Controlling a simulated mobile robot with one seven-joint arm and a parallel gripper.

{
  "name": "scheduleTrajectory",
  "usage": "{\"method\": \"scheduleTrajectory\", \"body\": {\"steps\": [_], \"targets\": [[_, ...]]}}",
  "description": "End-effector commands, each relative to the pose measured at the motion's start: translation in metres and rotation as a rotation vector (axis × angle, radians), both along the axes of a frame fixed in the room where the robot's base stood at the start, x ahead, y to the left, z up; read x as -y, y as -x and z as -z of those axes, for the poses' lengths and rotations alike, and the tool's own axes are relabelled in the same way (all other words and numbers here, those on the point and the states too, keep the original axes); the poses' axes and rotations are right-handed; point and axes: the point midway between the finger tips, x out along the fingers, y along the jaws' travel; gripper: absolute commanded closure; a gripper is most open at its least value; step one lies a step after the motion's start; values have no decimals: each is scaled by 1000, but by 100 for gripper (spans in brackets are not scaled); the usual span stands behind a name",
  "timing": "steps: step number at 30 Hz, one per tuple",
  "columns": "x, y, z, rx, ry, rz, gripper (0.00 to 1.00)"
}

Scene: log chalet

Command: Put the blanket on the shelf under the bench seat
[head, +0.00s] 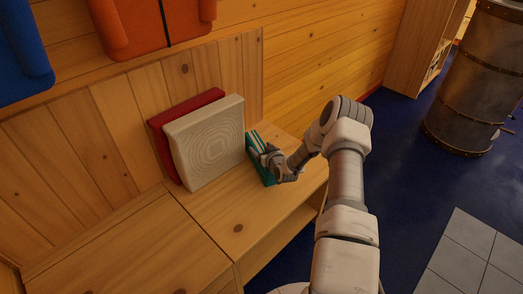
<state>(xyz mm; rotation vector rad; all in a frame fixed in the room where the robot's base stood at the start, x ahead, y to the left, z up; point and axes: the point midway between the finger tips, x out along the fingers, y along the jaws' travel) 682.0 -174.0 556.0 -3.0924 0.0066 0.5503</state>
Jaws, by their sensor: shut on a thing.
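A folded teal blanket (262,171) with pale stripes is on or just above the wooden bench seat (220,217), close to the right side of the cream cushion. I cannot tell whether it touches the seat. My gripper (268,156) is shut on the blanket and hides part of it. The shelf under the bench seat (284,238) shows only as a narrow strip of the open front below the seat edge. Its inside is mostly hidden from this height.
A cream cushion (207,143) and a red cushion (160,141) lean against the plank backrest. Orange (136,22) and blue (20,50) items hang above. The front left seat is bare.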

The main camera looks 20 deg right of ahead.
Motion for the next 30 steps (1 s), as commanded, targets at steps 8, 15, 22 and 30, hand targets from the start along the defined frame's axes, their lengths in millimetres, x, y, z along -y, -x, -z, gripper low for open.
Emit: {"method": "scheduleTrajectory", "body": {"steps": [8, 15, 22, 30], "targets": [[0, -1, 1, 2, 1, 0, 80], [0, 0, 1, 1, 0, 0, 0], [0, 0, -2, 1, 0, 0, 0], [0, 32, -17, -2, -2, 1, 0]]}}
